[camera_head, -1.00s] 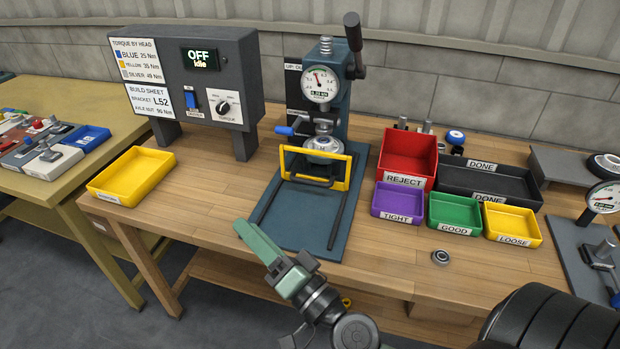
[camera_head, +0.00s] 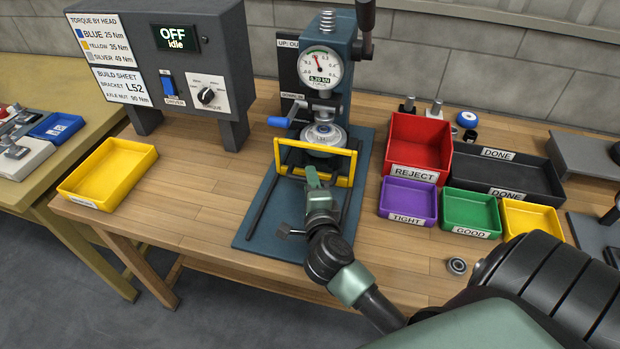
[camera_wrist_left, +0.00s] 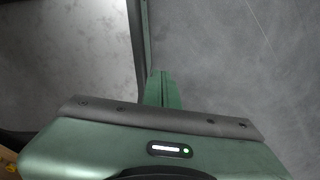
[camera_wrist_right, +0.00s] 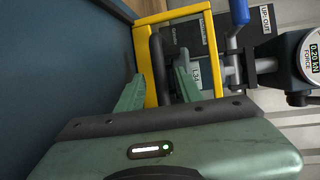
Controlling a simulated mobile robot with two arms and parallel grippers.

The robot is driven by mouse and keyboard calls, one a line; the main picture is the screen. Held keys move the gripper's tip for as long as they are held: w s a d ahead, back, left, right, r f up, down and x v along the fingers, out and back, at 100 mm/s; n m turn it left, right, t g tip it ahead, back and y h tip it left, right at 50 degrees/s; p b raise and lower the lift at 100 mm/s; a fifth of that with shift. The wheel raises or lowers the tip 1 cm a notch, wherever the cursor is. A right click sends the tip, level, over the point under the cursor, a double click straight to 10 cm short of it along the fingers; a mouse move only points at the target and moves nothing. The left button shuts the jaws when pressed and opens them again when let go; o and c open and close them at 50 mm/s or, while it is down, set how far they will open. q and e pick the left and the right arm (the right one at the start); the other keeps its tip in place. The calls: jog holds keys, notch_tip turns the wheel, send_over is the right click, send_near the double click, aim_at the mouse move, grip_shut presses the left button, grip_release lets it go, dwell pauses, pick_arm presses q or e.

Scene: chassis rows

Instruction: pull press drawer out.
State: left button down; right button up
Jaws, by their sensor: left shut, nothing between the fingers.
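The press (camera_head: 343,100) stands on a blue base plate (camera_head: 262,217) on the bench. A yellow upright frame (camera_head: 348,170) sits at its front, with dark rails (camera_head: 262,208) running forward along the plate. My right gripper (camera_head: 312,172) is at the yellow frame and hides part of it. In the right wrist view its fingers (camera_wrist_right: 158,92) are open, one on either side of a dark bar (camera_wrist_right: 157,65), with the yellow frame (camera_wrist_right: 205,40) behind. I cannot tell whether the fingers touch the bar. My left gripper (camera_wrist_left: 163,88) shows only in the left wrist view, shut and empty over grey floor.
A torque controller (camera_head: 165,65) and an empty yellow tray (camera_head: 108,178) stand left of the press. Red (camera_head: 418,145), purple (camera_head: 408,200), green (camera_head: 470,212) and black (camera_head: 510,178) bins stand to the right. A small ring (camera_head: 457,266) lies near the front edge.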

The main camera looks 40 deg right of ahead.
jog(key=shift+w+d, duration=0.3)
jog(key=shift+w, duration=0.2)
jog(key=shift+f, duration=0.1)
grip_shut()
pick_arm(q)
jog(key=shift+w+d, duration=0.25)
jog(key=shift+w, duration=0.35)
jog(key=shift+w+d, duration=0.25)
jog(key=shift+w, duration=0.35)
jog(key=shift+a, duration=0.1)
jog(key=shift+w+r, duration=0.1)
jog(key=shift+w, duration=0.05)
